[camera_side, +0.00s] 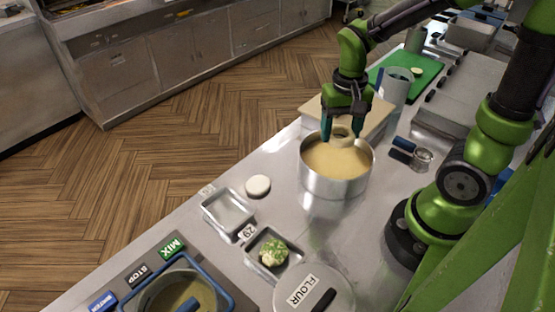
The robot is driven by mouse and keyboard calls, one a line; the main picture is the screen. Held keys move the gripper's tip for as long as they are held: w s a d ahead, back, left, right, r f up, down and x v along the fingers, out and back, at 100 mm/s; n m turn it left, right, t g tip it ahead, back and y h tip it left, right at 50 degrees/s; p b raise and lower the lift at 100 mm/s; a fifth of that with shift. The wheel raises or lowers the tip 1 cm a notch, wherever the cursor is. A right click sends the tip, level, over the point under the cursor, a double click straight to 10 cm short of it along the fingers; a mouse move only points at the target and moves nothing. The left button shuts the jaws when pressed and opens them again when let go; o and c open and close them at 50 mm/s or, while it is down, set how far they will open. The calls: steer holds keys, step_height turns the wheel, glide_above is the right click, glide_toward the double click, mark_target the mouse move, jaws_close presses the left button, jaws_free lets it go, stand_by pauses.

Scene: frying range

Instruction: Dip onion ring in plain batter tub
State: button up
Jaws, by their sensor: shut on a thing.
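The batter tub (333,186) is a round metal tub with tan batter (322,160) in it, standing on the steel counter. My gripper (341,136) points down over the tub, with its teal fingers on either side of a pale onion ring (343,130). The gripper is shut on the ring. The ring is at or just above the batter surface; I cannot tell whether it touches. The fingers hide part of the ring.
A flour container (314,289) with a lid stands at the front. Small metal trays (228,212) and a white round piece (258,186) lie left of it. A blue-rimmed mixing pot (183,291) is at front left. A green board (424,72) lies behind.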

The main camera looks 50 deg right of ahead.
stand_by(0.5)
steer(key=shift+r, duration=1.5)
